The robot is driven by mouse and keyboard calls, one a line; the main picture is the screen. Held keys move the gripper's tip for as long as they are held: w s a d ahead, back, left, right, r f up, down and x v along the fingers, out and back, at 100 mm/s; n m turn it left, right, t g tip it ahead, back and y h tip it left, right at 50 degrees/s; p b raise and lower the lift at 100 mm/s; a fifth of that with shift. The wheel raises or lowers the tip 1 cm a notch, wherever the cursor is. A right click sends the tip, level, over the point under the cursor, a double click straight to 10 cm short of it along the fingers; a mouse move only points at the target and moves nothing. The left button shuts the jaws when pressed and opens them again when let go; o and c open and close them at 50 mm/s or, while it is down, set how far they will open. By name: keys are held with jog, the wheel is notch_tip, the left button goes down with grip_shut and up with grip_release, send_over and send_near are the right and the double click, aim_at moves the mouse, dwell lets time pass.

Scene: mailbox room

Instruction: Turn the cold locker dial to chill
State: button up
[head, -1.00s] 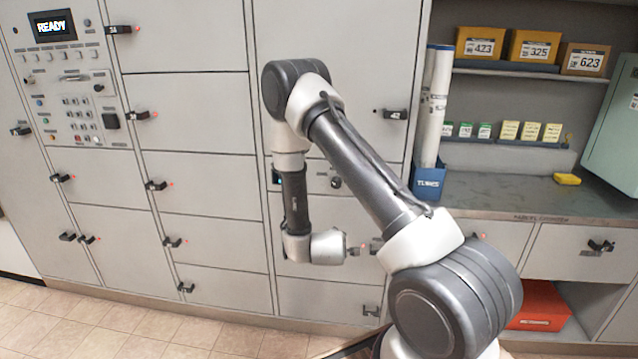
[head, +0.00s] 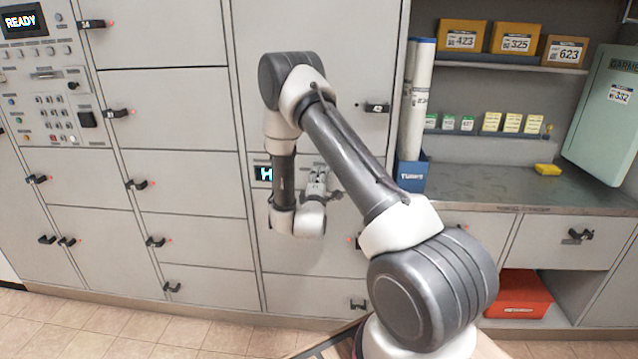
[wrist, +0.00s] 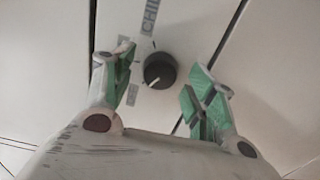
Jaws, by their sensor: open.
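The cold locker dial (wrist: 160,70) is a round dark knob on a pale panel (wrist: 185,35), seen in the wrist view. A white pointer line on it points toward the lower left. A grey label reading CHILL (wrist: 150,18) is above it, with smaller labels to its left. My gripper (wrist: 168,84) is open, its green-padded fingers on either side of the dial with gaps. I cannot tell whether the fingertips reach the panel. In the head view my gripper (head: 317,180) is at the locker front beside a small lit display (head: 263,173); the dial is hidden there.
Lockers with black latches surround the panel; one latch (head: 376,107) sticks out above right. A blue bin with rolled tubes (head: 412,172) stands on the counter (head: 480,190) to the right. A red box (head: 515,293) sits below it.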

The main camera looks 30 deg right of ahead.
jog(key=shift+c, duration=0.3)
jog(key=c, duration=1)
jog(key=shift+m, duration=0.4)
jog(key=m, duration=2.3)
